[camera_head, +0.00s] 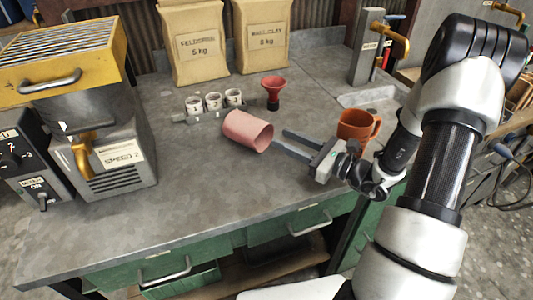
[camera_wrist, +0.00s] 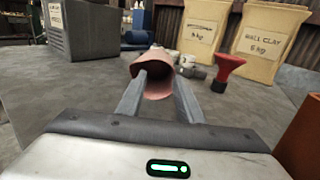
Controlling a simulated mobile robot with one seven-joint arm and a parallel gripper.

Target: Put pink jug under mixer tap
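The pink jug (camera_head: 247,131) lies tilted on its side on the grey workbench, with its open mouth toward my gripper. In the wrist view the jug (camera_wrist: 156,78) shows just beyond and between my fingertips. My gripper (camera_head: 279,139) is open, low over the bench to the right of the jug. Its fingertips are close to the jug's rim; I cannot tell whether they touch it. The mixer (camera_head: 105,150) stands at the left of the bench with a brass tap (camera_head: 83,155) on its front and a "SPEED 2" label.
A red funnel (camera_head: 273,90) and small numbered white cups (camera_head: 213,101) stand behind the jug. An orange mug (camera_head: 357,126) is right of my gripper. Paper sacks (camera_head: 262,38) stand at the back. Another brass tap (camera_head: 390,38) is at back right. Bench before the mixer is clear.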

